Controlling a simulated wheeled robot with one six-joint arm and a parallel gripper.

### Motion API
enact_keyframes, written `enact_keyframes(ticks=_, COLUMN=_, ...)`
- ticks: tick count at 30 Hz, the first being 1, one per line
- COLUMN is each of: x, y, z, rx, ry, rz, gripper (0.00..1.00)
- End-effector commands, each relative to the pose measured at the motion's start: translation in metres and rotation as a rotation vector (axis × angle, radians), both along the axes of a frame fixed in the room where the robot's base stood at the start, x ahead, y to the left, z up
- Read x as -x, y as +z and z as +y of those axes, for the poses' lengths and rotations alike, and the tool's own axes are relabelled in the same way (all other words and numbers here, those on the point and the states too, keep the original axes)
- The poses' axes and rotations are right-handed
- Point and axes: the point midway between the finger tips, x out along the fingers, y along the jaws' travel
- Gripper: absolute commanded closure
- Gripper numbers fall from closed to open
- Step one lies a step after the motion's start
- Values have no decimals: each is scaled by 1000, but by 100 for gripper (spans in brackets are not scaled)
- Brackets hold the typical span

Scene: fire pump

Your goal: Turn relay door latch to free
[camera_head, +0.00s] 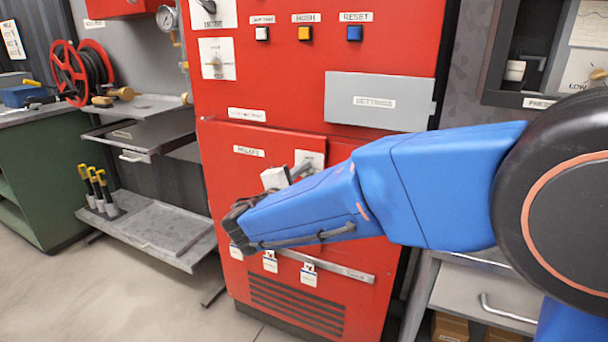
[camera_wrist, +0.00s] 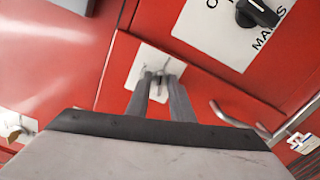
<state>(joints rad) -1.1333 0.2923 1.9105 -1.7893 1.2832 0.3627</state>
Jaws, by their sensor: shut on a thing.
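The red relay door (camera_head: 225,170), labelled RELAYS, is on the front of a red cabinet. The latch's white plate (camera_head: 317,157) is at the door's upper right, and it also shows in the wrist view (camera_wrist: 146,62). My gripper (camera_head: 304,168) reaches the plate from the front. In the wrist view, its two grey fingers (camera_wrist: 160,78) come together on the small metal latch (camera_wrist: 159,73) in front of the plate. The fingers hide most of the latch, so its angle is hard to tell. The door looks closed.
A grey settings panel (camera_head: 378,101) and several buttons are above the door. A metal bar (camera_head: 345,269) with hanging tags crosses low on the front. In the wrist view, a black knob (camera_wrist: 257,13) is at upper right and a bent metal handle (camera_wrist: 238,118) is right of my fingers.

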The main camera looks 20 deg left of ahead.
Motion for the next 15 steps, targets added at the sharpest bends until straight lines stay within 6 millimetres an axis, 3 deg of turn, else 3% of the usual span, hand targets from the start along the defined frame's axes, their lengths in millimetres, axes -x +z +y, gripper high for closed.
enact_keyframes(ticks=15, x=0, y=-2, z=-1, rx=-281, ry=-1, rz=-21, gripper=100)
